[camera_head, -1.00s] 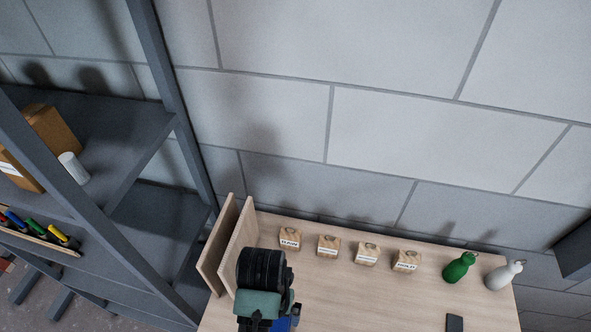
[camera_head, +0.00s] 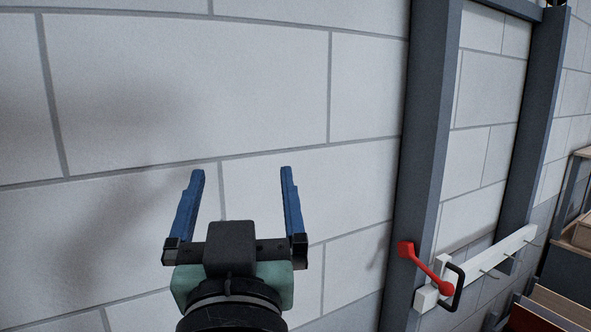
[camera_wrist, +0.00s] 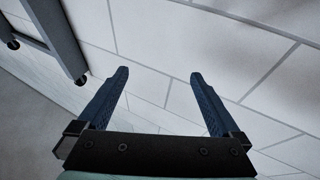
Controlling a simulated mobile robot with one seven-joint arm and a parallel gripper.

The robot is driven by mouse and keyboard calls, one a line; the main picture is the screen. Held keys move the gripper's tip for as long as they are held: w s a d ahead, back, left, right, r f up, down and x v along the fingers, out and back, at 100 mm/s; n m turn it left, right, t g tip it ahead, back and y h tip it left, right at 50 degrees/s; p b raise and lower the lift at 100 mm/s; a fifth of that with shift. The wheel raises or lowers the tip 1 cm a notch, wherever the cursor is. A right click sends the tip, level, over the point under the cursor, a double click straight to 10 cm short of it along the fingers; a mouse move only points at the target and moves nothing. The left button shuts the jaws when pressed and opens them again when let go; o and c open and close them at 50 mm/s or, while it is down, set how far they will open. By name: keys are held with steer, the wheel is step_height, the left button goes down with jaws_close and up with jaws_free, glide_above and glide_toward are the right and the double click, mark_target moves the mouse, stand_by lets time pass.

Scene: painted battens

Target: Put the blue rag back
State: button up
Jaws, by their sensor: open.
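No blue rag shows in any view now. My gripper (camera_head: 242,172) is in front of the pale block wall in the head view, its two blue fingers spread wide with nothing between them. It also shows open and empty in the wrist view (camera_wrist: 158,76). A white batten (camera_head: 516,241) with small hooks is fixed low between grey posts at the right of the head view, well to the right of my gripper. A red tool (camera_head: 428,269) and a black loop-shaped handle (camera_head: 458,288) are at its left end.
A grey post (camera_head: 426,150) stands right of my gripper. Shelving with wooden boxes (camera_head: 560,303) is at the far right edge. The block wall (camera_head: 110,90) fills the left. In the wrist view, a grey frame (camera_wrist: 56,38) stands at upper left.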

steer(key=s+d+r+m+t+h, duration=0.1)
steer(key=s+d+r+t+h, duration=0.2)
steer(key=s+r, duration=0.6)
steer(key=d+r+t, duration=0.2)
steer(key=d+r, duration=0.1)
steer(key=shift+s+r+m+t, duration=0.25)
steer(key=shift+r+m+t, duration=0.05)
steer(key=shift+t, duration=0.1)
